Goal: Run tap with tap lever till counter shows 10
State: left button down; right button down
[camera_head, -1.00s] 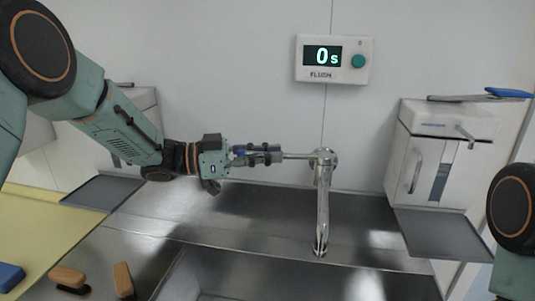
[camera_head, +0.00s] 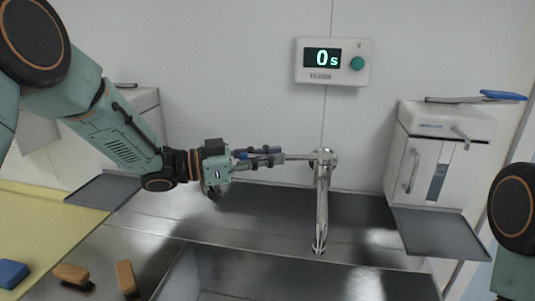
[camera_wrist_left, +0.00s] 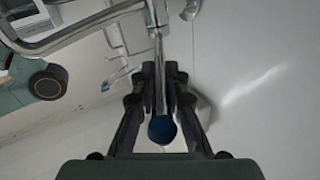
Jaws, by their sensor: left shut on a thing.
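The tap (camera_head: 322,205) is a chrome spout that stands at the back of the steel sink. Its tap lever (camera_head: 298,157) reaches out to the left from the top of the tap. My left gripper (camera_head: 268,157) is shut on the lever's outer end. In the left wrist view the lever (camera_wrist_left: 158,75) runs between the two fingers, and its blue end (camera_wrist_left: 162,129) shows near the palm. The counter (camera_head: 322,58) on the wall reads 0 s and has a round green button (camera_head: 357,63). No water shows under the spout. My right gripper is out of view.
A white dispenser (camera_head: 445,122) with a grey tray (camera_head: 440,234) hangs on the right wall, another at the left. Two brown-topped brushes (camera_head: 126,279) and a blue item (camera_head: 12,273) lie at the lower left. The sink basin (camera_head: 300,277) looks empty.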

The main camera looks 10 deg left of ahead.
pick_arm(q)
jog(key=s+d+n+t+y, duration=0.1)
jog(key=t, duration=0.1)
jog(key=s+d+n+t+y, duration=0.1)
jog(key=s+n+t, duration=0.1)
jog(key=shift+r, duration=0.35)
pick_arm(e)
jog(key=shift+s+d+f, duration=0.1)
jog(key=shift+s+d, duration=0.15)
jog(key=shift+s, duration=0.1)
pick_arm(q)
jog(key=shift+w, duration=0.2)
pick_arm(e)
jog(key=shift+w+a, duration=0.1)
pick_arm(q)
jog(key=c, duration=1.7)
grip_release()
jog(key=shift+c, duration=0.2)
jog(key=o, duration=0.4)
jog(key=shift+s+d+f+y, duration=0.1)
jog(key=shift+d+f+y, duration=0.1)
jog(key=shift+y, duration=0.1)
jog(key=shift+a, duration=0.2)
